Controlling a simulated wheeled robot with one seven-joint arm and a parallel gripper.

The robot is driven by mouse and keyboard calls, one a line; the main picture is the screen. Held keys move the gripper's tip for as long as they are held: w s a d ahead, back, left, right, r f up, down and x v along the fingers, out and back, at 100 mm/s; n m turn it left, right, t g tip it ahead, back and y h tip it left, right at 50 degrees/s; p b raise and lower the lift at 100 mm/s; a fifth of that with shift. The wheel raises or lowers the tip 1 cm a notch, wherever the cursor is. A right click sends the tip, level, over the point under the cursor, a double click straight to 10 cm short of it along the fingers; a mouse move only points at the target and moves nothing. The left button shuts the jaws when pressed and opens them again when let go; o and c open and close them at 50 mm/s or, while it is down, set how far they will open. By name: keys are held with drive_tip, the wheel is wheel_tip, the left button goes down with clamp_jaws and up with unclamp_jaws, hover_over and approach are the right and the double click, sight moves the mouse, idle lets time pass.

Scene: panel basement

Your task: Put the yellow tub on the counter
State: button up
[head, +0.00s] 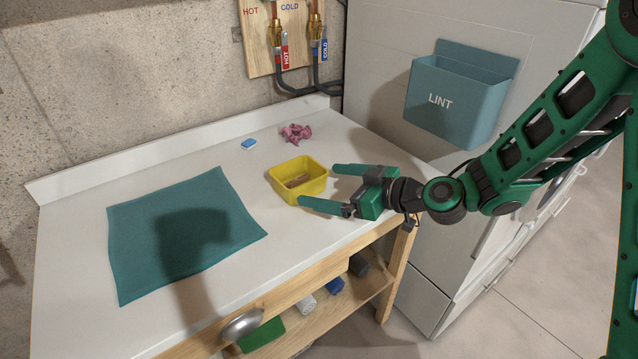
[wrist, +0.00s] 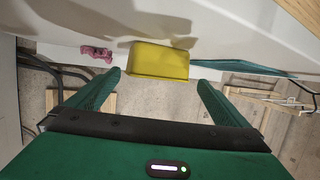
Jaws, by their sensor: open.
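The yellow tub (head: 298,186) stands upright on the white counter (head: 232,163), near its right end. Something brownish lies inside the tub; I cannot tell what it is. My gripper (head: 318,187) is open at the tub's right side, with its two green fingers pointing left toward it. In the wrist view the tub (wrist: 159,61) sits just beyond the fingertips, centred between the fingers of my gripper (wrist: 157,80). Nothing is between the fingers that I can see.
A teal cloth (head: 180,228) lies flat left of the tub. A blue LINT bin (head: 452,105) hangs on the white appliance at right. A shelf below holds several items.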

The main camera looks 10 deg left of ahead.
drive_tip(key=v, duration=0.7)
drive_tip(key=shift+s+d+r, duration=0.1)
drive_tip(key=shift+s+d, duration=0.05)
drive_tip(key=shift+d, duration=0.25)
drive_tip(key=s+d+f+m+g+h, duration=0.1)
drive_tip(key=s+d+m+h, duration=0.2)
drive_tip(key=d, duration=0.8)
drive_tip(key=s+d+f+m+h, duration=0.2)
drive_tip(key=d+m+h, duration=0.15)
drive_tip(key=d, duration=0.65)
drive_tip(key=s+d+f+m+g+h, duration=0.1)
drive_tip(key=s+d+m+h, duration=0.2)
drive_tip(key=d, duration=0.8)
drive_tip(key=s+d+r+m+g+h, duration=0.1)
drive_tip(key=s+d+r+m+h, duration=0.1)
drive_tip(key=s+d+m, duration=0.3)
drive_tip(key=s+d+r+m+g+h, duration=0.2)
drive_tip(key=s+d+m, duration=0.3)
drive_tip(key=s+d, duration=0.3)
drive_tip(key=s, duration=0.3)
drive_tip(key=shift+s+d+r+m, duration=0.2)
drive_tip(key=shift+d+r+m, duration=0.05)
drive_tip(key=shift+d+m, duration=0.15)
